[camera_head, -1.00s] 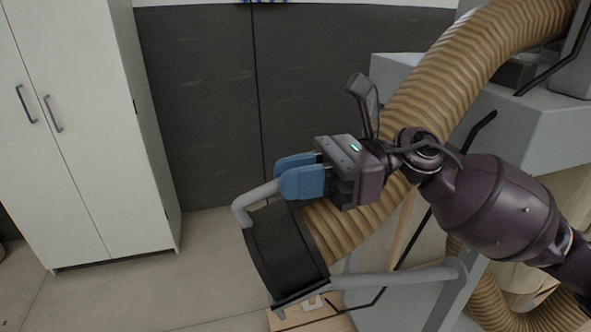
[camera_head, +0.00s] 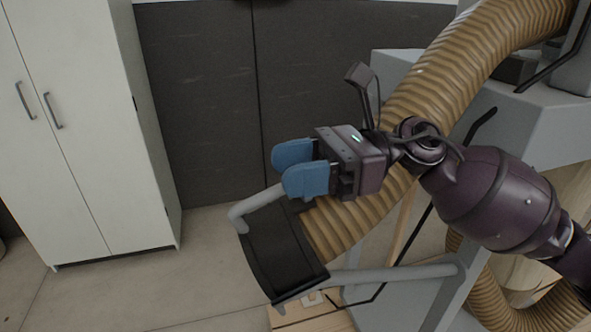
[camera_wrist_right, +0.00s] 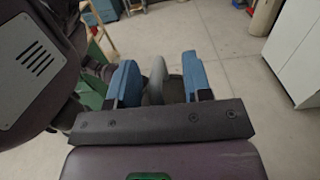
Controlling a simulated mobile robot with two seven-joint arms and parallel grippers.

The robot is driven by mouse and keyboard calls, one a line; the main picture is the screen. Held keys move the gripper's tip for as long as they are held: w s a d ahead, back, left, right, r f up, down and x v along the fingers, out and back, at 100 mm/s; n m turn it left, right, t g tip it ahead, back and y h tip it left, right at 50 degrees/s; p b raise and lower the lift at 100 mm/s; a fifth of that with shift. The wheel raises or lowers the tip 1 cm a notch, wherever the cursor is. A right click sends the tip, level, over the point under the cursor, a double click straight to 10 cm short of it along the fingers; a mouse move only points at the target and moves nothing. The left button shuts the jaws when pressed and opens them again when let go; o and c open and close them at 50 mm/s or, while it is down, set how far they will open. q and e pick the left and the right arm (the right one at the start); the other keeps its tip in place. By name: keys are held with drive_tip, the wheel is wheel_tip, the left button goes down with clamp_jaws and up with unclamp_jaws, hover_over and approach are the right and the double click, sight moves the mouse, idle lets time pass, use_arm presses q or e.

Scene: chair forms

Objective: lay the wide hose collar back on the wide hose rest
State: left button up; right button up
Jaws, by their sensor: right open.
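The wide hose collar (camera_head: 284,252) is a black band on the end of the tan ribbed hose (camera_head: 345,222), at the lower middle of the head view. It lies at the wide hose rest (camera_head: 395,274), a grey tube frame whose bars show on both sides of the collar. My right gripper (camera_head: 303,168) is open, its blue fingers just above the collar's upper end and a rest bar. In the right wrist view, a grey bar (camera_wrist_right: 157,73) and a dark part show between the spread fingers. Whether the fingers touch them is unclear. My left gripper is not in view.
A grey machine body (camera_head: 545,130) stands at the right, with the hose arching over it. A white cabinet (camera_head: 90,140) stands at the left. A wooden block (camera_head: 310,318) is below the collar. The floor between cabinet and hose is clear.

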wheel_tip(320, 180, up, 19)
drive_tip(key=shift+r+p, duration=0.2)
drive_tip(key=shift+p, duration=0.25)
idle(0.3)
drive_tip(key=shift+s+f, duration=0.1)
